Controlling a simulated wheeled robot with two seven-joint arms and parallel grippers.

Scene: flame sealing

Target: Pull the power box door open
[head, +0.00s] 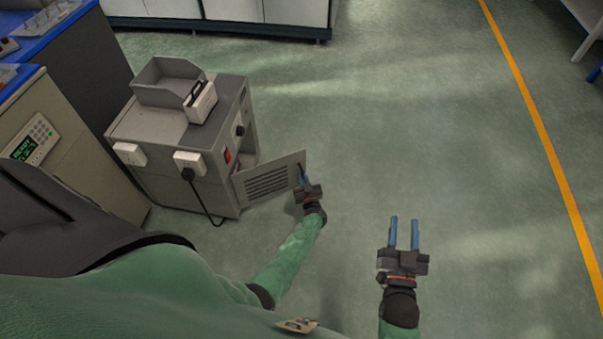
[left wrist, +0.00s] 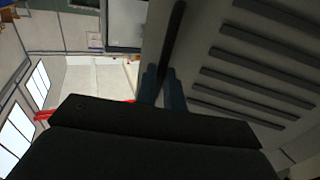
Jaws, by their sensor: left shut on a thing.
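The power box (head: 185,145) is a grey cabinet standing on the floor at the left in the head view. Its louvred door (head: 268,181) is swung partly open to the right, with a dark gap between door and box. My left gripper (head: 302,178) is at the door's free edge and shut on it. In the left wrist view the slotted door panel (left wrist: 265,60) fills the right side, and the blue fingers of my left gripper (left wrist: 162,85) close near a dark bar on it. My right gripper (head: 403,232) is open and empty over the floor.
An open tray (head: 167,80) and a small white device (head: 200,102) sit on the box. A black plug and cable (head: 203,195) hang at its front. A keypad cabinet (head: 60,140) stands left. The floor to the right is clear, with a yellow line (head: 540,130).

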